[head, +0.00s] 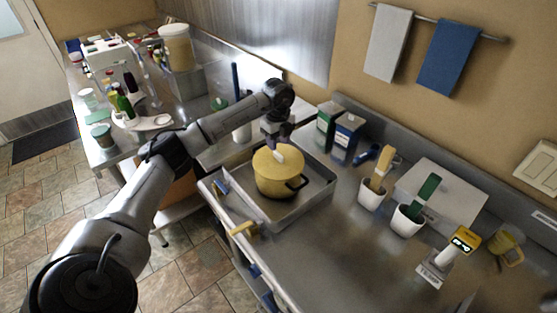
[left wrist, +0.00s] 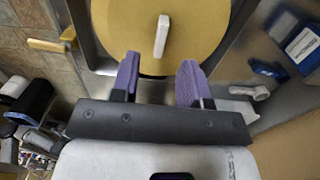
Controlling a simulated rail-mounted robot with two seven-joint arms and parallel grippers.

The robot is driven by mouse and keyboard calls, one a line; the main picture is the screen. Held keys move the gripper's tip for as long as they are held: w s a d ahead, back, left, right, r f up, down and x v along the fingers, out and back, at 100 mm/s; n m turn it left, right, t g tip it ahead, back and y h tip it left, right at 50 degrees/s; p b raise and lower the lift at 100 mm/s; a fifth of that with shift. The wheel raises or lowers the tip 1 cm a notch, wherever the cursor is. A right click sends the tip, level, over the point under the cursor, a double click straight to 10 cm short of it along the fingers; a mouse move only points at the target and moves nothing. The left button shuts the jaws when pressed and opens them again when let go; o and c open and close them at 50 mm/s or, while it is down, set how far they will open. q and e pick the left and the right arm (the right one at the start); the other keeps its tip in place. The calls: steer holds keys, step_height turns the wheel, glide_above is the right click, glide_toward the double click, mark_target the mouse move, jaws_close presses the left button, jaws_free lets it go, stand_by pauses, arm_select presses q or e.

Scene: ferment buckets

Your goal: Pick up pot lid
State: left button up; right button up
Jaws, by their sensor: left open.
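A yellow pot (head: 279,178) with dark handles stands in a grey metal tray (head: 318,189) on the steel counter. Its yellow pot lid (head: 265,162) is on top, with a white bar-shaped knob. In the left wrist view the lid (left wrist: 196,36) fills the top middle, its knob upright between my finger lines. My left gripper (head: 277,140) is just behind and above the lid in the head view. Its purple fingers (left wrist: 160,82) are open and empty, short of the knob. My right gripper is not in view.
A green box (head: 327,125) and a blue box (head: 346,138) stand behind the tray. White cups (head: 372,195) with brushes stand to the right. A yellow handle (head: 244,229) sits at the counter's front edge.

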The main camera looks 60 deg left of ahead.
mark_target(278, 154)
arm_select(q)
steer(key=shift+f, duration=0.35)
step_height(278, 154, down, 3)
steer(key=shift+d+f+p, duration=0.1)
steer(key=shift+f+p, duration=0.05)
steer(key=shift+p, duration=0.8)
steer(key=shift+f, duration=0.6)
jaws_close()
